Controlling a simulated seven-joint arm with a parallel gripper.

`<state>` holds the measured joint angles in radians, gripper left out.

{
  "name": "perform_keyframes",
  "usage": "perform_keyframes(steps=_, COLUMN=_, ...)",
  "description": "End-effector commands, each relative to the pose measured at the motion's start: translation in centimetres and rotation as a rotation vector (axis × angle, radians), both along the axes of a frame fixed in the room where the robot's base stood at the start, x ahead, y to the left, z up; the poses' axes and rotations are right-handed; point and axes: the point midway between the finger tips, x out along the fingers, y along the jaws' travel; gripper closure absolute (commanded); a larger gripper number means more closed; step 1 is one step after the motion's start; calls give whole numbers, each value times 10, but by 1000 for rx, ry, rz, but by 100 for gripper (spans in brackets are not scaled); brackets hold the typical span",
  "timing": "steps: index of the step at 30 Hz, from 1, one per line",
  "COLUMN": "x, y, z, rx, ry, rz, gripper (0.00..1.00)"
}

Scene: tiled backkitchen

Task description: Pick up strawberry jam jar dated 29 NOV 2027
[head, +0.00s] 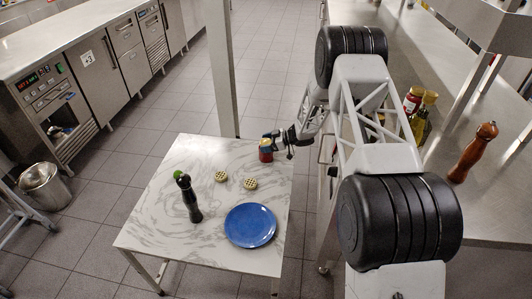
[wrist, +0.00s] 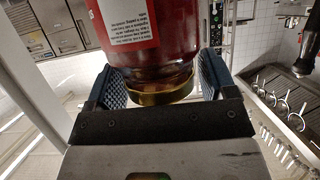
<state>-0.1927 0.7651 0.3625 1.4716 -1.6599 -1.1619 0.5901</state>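A red jam jar (head: 266,154) with a gold-yellow lid is at the far right corner of the small marble table (head: 160,225) in the head view. My gripper (head: 277,143) reaches it from the right. In the wrist view the red jar (wrist: 150,40) fills the upper middle, its gold lid toward my gripper (wrist: 162,85). The two blue finger pads lie against it on both sides, so my gripper looks shut on it. A white label shows small upside-down print. I cannot read a date. Whether the jar's base touches the table is unclear.
On the small table are a blue plate (head: 250,225), two round lattice tarts (head: 250,184), a dark pepper mill (head: 191,203) and a green round thing (head: 178,175). The steel counter holds another red jar (head: 413,98), bottles (head: 420,122) and a brown mill (head: 473,152). A post (head: 222,70) stands behind the table.

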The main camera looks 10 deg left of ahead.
Motion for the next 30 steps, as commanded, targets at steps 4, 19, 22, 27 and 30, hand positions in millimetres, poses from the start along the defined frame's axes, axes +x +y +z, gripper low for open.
perform_keyframes(steps=4, x=0, y=0, z=0, rx=0, ry=0, rz=0, gripper=46)
perform_keyframes(steps=19, x=0, y=0, z=1, rx=0, ry=-1, rz=0, gripper=95)
perform_keyframes(steps=22, x=0, y=0, z=1, rx=0, ry=-1, rz=0, gripper=95)
perform_keyframes(steps=27, x=0, y=0, z=5, rx=0, ry=-1, rz=0, gripper=100)
perform_keyframes(steps=30, x=1, y=0, z=11, rx=1, ry=-1, rz=0, gripper=100)
